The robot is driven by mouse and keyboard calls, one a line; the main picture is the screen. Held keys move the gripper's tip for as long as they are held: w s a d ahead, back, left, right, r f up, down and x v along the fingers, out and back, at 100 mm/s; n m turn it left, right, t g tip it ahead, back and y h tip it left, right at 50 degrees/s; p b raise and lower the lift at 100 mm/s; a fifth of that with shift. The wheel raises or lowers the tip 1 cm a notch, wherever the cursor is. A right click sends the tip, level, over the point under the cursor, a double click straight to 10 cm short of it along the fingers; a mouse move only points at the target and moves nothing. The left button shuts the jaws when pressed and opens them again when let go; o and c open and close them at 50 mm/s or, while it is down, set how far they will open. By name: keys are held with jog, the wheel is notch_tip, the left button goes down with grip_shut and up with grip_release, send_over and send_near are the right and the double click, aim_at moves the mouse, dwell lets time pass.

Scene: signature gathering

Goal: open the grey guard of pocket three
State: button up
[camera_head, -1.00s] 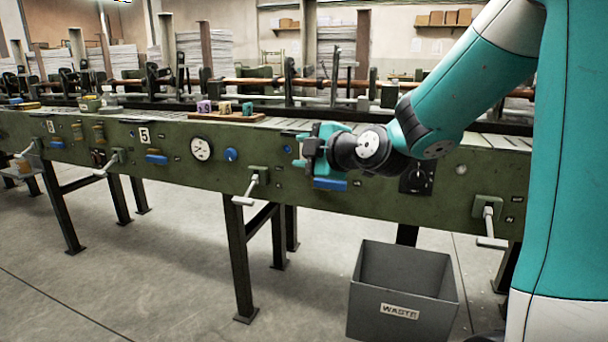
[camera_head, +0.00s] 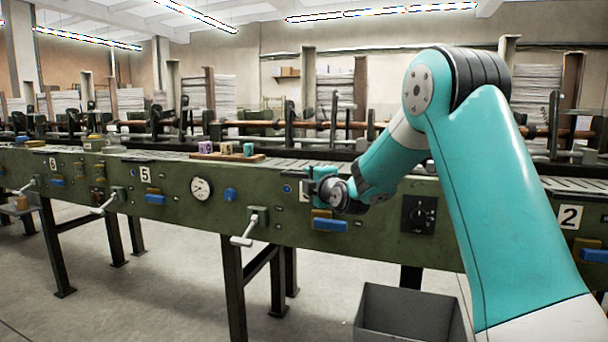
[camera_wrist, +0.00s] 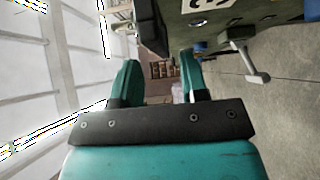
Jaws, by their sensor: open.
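My gripper (camera_head: 310,182) is at the green machine's front (camera_head: 270,218), close to its upper edge, in front of a white number plate (camera_head: 303,191) that it mostly hides, so its number is unreadable. In the wrist view my gripper (camera_wrist: 158,78) has its two teal fingers apart, with no held object visible between them. A dark part (camera_wrist: 150,25) lies beyond the fingers at the top of that view; I cannot tell whether it is the grey guard. I cannot clearly pick out the grey guard of pocket three in the head view.
A grey bin (camera_head: 410,315) stands on the floor. Coloured blocks (camera_head: 227,148) sit on top.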

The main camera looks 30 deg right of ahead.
aim_at(304, 176)
jog(key=shift+w+d, duration=0.15)
jog(key=shift+w, duration=0.85)
jog(key=shift+w+d, duration=0.1)
jog(key=shift+w, duration=0.9)
grip_shut()
